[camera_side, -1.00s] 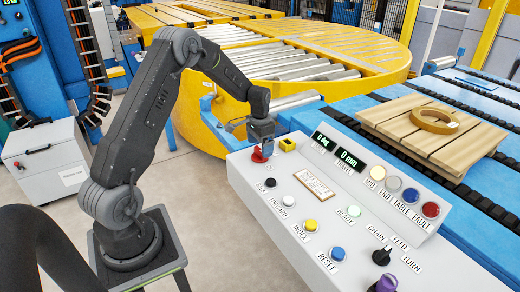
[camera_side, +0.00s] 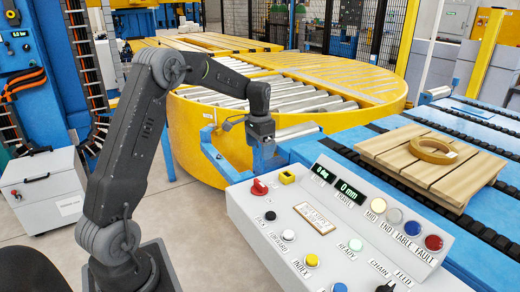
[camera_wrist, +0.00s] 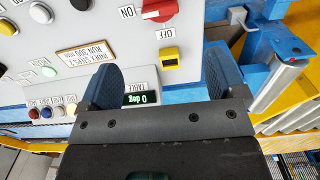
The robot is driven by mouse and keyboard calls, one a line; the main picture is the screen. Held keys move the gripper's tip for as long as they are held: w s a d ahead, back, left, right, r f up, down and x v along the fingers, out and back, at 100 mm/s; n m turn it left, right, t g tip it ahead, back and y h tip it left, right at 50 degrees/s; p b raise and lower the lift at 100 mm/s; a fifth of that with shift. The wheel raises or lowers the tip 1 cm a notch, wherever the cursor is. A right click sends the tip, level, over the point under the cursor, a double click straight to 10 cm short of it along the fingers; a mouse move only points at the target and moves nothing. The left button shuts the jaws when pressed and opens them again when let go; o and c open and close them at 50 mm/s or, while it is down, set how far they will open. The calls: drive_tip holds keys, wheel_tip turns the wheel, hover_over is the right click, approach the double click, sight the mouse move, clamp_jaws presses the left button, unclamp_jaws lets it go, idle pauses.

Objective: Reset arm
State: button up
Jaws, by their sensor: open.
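My gripper (camera_side: 265,150) hangs above the far left end of the control panel (camera_side: 315,235), with a gap between it and the panel. Its two dark fingers also show in the wrist view (camera_wrist: 162,80), spread apart with nothing between them. The red rotary switch (camera_side: 259,187) on the panel lies just below my gripper. In the wrist view the switch (camera_wrist: 160,9) sits at the top edge, between ON and OFF labels. A yellow block-like part (camera_side: 287,177) is beside it.
The panel carries several buttons, lamps and two green displays (camera_side: 349,192). A yellow turntable (camera_side: 220,120) with rollers stands behind. A wooden pallet with a tan coil (camera_side: 433,151) rests on the blue conveyor (camera_side: 400,185) at right. A white cabinet (camera_side: 45,190) stands left.

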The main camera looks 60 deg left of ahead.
drive_tip(key=s+d+r+t, duration=0.1)
drive_tip(key=s+d+r, duration=0.45)
drive_tip(key=d, duration=0.25)
drive_tip(key=s+d+r+t, duration=0.2)
drive_tip(key=s+d+r, duration=0.2)
drive_tip(key=d+r, duration=0.3)
drive_tip(key=s+d+f+t, duration=0.2)
drive_tip(key=s+d, duration=0.8)
drive_tip(key=s, duration=0.4)
drive_tip(key=shift+s+t, duration=0.3)
drive_tip(key=shift+s, duration=0.05)
